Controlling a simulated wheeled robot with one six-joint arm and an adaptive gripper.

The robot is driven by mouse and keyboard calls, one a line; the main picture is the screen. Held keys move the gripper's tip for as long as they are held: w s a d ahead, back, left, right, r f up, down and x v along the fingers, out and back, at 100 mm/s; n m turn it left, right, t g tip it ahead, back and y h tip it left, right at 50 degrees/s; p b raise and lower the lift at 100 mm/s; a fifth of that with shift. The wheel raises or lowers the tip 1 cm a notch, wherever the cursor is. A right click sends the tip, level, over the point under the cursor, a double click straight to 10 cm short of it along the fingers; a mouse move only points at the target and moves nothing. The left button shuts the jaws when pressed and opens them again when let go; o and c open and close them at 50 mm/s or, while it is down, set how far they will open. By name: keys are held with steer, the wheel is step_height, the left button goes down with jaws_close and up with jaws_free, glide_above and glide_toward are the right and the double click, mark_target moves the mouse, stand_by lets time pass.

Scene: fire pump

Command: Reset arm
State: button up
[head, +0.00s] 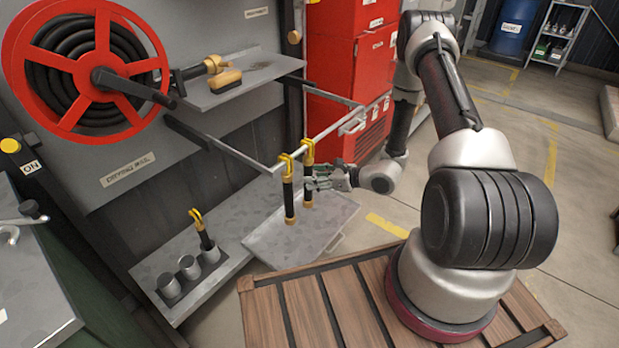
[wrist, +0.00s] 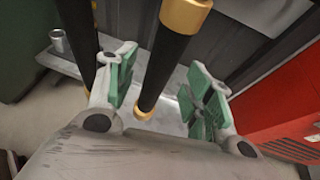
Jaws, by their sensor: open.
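My gripper (wrist: 164,90) is open, its two green-padded fingers apart. A black hose nozzle (wrist: 160,65) with gold bands shows between the fingers in the wrist view; I cannot tell whether it touches either one. A second black nozzle (wrist: 80,32) hangs to the left, partly behind the left finger. In the head view my gripper (head: 318,179) is beside the right hanging nozzle (head: 308,178). The left nozzle (head: 289,192) hangs next to it. Both hang by yellow loops from the drying rail (head: 330,128). My arm reaches leftward from the base to them.
A grey tray (head: 333,222) lies below the hanging nozzles. A third nozzle (head: 206,243) stands in a cup holder at lower left. The red cabinet (head: 350,60) is close behind the gripper. A hose reel (head: 85,70) is on the wall. Open floor lies right.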

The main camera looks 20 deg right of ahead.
steer(key=v, duration=0.9)
steer(key=s+a+n+g+y, duration=0.3)
steer(key=s+g, duration=0.1)
steer(key=s, duration=0.5)
steer(key=s+d+r+n+g, duration=0.2)
steer(key=s+r+n+g, duration=0.4)
steer(key=s+r+n, duration=0.35)
steer(key=s+d+r+n+h, duration=0.3)
steer(key=d+r+n+h, duration=0.2)
steer(key=r, duration=0.4)
steer(key=s+d+r+n+h, duration=0.35)
steer(key=r+n+h, duration=0.25)
steer(key=r, duration=0.3)
step_height(320, 180, up, 12)
steer(key=n+t+h, duration=0.1)
steer(key=n+t, duration=0.2)
steer(key=t, duration=0.2)
steer(key=shift+s+a+f, duration=0.25)
steer(key=shift+s+a, duration=0.1)
steer(key=shift+s, duration=0.1)
